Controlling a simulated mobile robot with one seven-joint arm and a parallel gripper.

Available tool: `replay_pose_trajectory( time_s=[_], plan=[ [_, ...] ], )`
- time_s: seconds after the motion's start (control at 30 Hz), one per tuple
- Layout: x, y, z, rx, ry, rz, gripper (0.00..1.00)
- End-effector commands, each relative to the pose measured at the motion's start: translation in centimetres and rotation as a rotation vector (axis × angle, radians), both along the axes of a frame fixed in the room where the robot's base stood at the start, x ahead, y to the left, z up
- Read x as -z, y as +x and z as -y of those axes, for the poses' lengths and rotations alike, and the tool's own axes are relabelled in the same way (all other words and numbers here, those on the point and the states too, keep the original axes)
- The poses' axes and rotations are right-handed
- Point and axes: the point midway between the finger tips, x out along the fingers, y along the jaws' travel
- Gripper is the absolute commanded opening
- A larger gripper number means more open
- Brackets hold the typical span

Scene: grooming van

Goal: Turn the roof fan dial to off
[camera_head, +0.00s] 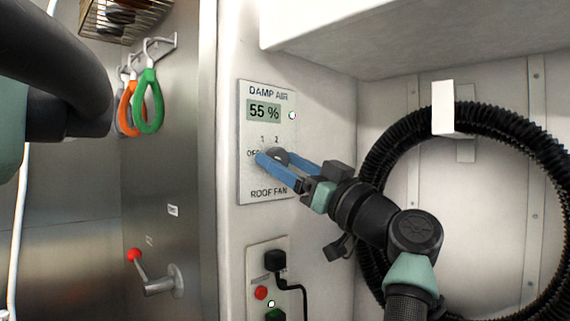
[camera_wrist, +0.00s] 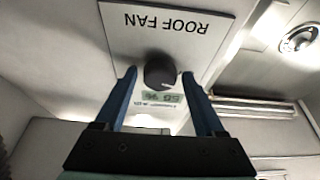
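The roof fan dial (camera_head: 279,154) is a dark round knob on a white wall panel (camera_head: 247,180) marked DAMP AIR and ROOF FAN. The marks 1 and 2 show above the dial, and OFF at its left is partly covered by a finger. The dial also shows in the wrist view (camera_wrist: 160,71). My gripper (camera_head: 277,157) is open, its two blue fingers reaching either side of the dial. In the wrist view the fingers (camera_wrist: 159,75) show a gap on each side of the dial. Which mark the dial points to cannot be told.
A lower panel (camera_head: 254,258) has a black plug with a cord and a red button. A coiled black hose (camera_head: 386,146) hangs at right. Green and orange loops (camera_head: 148,102) hang at left, above a red-knobbed lever (camera_head: 150,280). A white shelf (camera_head: 330,30) juts out above.

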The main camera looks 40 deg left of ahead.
Motion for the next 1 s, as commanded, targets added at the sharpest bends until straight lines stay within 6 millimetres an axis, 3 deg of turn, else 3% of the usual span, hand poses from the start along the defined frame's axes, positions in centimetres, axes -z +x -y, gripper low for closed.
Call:
replay_pose_trajectory(
  time_s=[0.43, 1.0],
  plan=[
    [0.5, 0.1, 0.9, 0.002, 0.0, -0.003, 0.8],
    [4.6, -0.7, 10.8, 0.001, -0.001, -0.002, 0.8]
  ],
)
